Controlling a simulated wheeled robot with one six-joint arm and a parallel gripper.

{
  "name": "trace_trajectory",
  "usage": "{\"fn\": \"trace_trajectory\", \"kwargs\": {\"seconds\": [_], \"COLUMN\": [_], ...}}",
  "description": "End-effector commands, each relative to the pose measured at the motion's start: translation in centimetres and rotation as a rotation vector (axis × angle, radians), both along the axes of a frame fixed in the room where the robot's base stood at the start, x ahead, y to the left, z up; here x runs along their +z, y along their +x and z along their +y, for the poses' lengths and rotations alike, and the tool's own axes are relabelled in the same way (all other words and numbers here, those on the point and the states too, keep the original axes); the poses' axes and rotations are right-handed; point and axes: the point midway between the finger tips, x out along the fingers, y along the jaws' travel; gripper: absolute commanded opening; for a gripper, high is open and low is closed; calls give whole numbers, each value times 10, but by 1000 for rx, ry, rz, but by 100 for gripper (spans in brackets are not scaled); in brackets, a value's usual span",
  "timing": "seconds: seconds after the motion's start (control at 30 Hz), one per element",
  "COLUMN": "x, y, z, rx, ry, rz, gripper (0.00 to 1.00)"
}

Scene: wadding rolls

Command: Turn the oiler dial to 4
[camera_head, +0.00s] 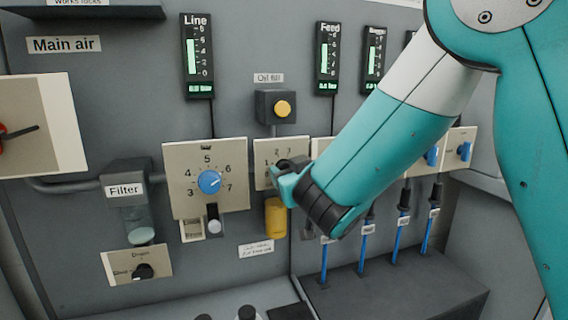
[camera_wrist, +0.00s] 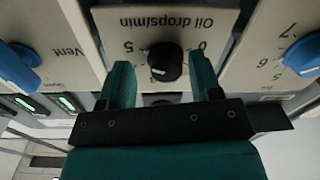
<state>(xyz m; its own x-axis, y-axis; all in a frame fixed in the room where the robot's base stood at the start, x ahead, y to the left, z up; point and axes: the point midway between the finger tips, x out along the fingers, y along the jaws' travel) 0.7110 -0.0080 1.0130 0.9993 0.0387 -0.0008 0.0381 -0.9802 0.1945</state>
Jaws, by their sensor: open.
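The oiler dial (camera_wrist: 165,62) is a black round knob on a cream plate marked "Oil drops/min" (camera_wrist: 160,22), upside down in the wrist view. A pale mark shows at the knob's lower left there; the number it points at is hidden or unreadable. In the head view the plate (camera_head: 262,177) is partly covered by my gripper. My gripper (camera_wrist: 161,68) is open, with one teal finger on each side of the knob and a visible gap to both. I cannot tell how deep the fingertips reach around it.
A blue dial (camera_head: 209,181) numbered 3 to 7 sits left of the oiler plate. The "Oil fill" box (camera_head: 264,108) with a yellow button is above, and a yellow bowl (camera_head: 276,218) is below. Another blue knob (camera_wrist: 18,68) marked "Vent" is on the other side.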

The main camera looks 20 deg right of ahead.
Motion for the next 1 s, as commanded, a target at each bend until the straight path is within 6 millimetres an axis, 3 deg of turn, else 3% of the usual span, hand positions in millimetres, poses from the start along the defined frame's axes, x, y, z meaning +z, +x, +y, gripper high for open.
{"fn": "trace_trajectory", "kwargs": {"seconds": [0.27,0.5,1.0], "x": [0,0,0], "y": [1,1,0], "z": [10,10,8], "rx": [13,15,13], "ry": [0,0,-123], "rz": [0,-1,1], "gripper": [58,9,9]}}
